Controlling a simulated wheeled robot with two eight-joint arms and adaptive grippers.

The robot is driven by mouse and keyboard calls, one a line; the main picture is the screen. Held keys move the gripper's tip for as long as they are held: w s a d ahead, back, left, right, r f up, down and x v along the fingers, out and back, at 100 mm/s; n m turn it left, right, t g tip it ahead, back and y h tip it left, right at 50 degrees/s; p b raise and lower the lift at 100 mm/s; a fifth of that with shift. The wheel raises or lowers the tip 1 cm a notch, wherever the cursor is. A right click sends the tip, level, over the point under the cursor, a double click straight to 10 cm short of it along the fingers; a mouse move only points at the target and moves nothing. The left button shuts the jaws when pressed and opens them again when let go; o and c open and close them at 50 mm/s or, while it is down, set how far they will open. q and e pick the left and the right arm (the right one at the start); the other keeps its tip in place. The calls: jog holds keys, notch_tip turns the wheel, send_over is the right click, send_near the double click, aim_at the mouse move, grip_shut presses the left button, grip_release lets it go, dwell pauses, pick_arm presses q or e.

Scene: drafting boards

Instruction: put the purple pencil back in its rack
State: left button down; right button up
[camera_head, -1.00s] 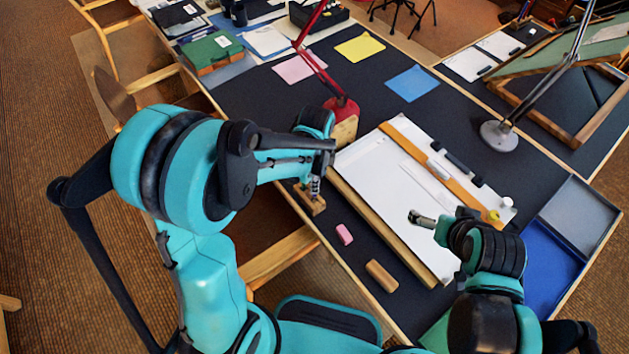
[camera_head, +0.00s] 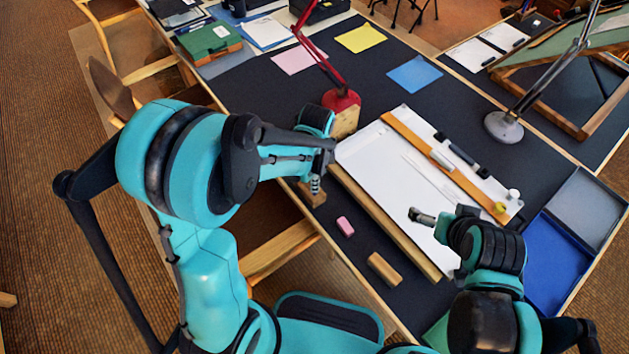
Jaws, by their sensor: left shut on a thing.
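My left gripper (camera_head: 315,184) points down over a small wooden block (camera_head: 319,200), which looks like the pencil rack, at the table's near left edge. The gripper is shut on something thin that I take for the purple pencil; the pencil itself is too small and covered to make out. The gripper and arm hide part of the rack, and I cannot tell whether the pencil touches it. My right gripper (camera_head: 422,217) hangs over the white drawing board (camera_head: 375,155), away from the rack; its finger gap does not show clearly.
A red lamp (camera_head: 342,101) stands just behind the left gripper, beside a wooden block (camera_head: 345,123). A pink eraser (camera_head: 345,226) and a tan wooden block (camera_head: 384,269) lie in front of the board. A blue tray (camera_head: 550,262) is at the right.

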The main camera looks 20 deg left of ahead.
pick_arm(q)
jog(key=shift+f+b, duration=0.35)
jog(key=shift+f, duration=0.1)
dwell(0.3)
jog(key=c, duration=1.5)
grip_release()
jog(key=shift+r, duration=0.1)
notch_tip(320, 180, up, 12)
jog(key=shift+d+f, duration=0.1)
jog(key=s+a+r+n+t, duration=0.1)
jog(key=s+a+n+t, duration=0.1)
jog(key=s+n, duration=0.3)
jog(key=s+a+r+n+t, duration=0.1)
jog(key=s+a+n+t, duration=0.2)
jog(key=n, duration=0.6)
jog(key=shift+s+r+t, duration=0.35)
jog(key=shift+s+t, duration=0.65)
jog(key=shift+s, duration=0.15)
